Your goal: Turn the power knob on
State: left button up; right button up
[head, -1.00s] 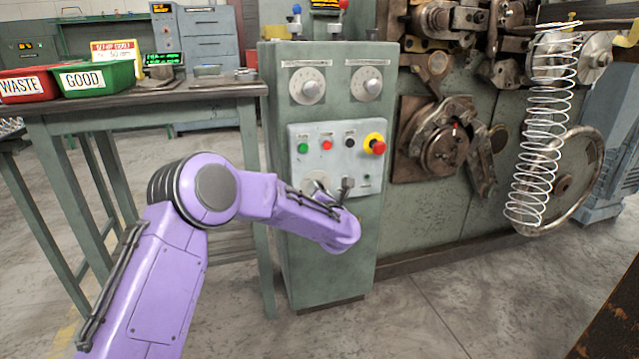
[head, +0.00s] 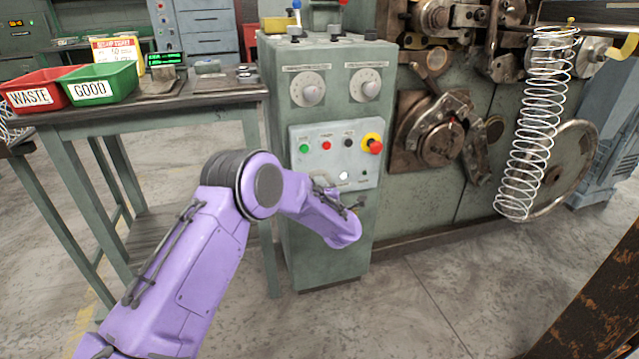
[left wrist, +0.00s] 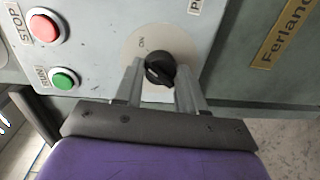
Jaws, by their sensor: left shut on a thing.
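The black power knob (left wrist: 160,70) sits on a round pale plate (left wrist: 132,47) with an "ON" label at its upper left in the left wrist view. A small light mark shows at the knob's lower right edge. My left gripper (left wrist: 160,82) is shut on the knob, one grey finger on each side. In the head view my purple left arm reaches to the lower part of the grey control panel (head: 330,140); its fingers and the knob are hard to make out there. My right gripper is not in view.
Beside the knob are a red STOP button (left wrist: 43,28) and a green RUN button (left wrist: 64,79). A red emergency button (head: 375,146) on a yellow ring is higher on the panel. A table (head: 200,100) with red and green bins stands left. A wire spring (head: 535,125) hangs right.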

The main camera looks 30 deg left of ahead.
pick_arm(q)
jog(key=shift+m+p, duration=0.5)
jog(key=shift+m, duration=0.3)
jog(key=o, duration=1)
jog(key=shift+o, duration=0.2)
jog(key=p+v, duration=0.1)
jog(key=v, duration=0.9)
jog(key=shift+d+p, duration=0.3)
jog(key=shift+p, duration=0.1)
jog(key=shift+s, duration=0.1)
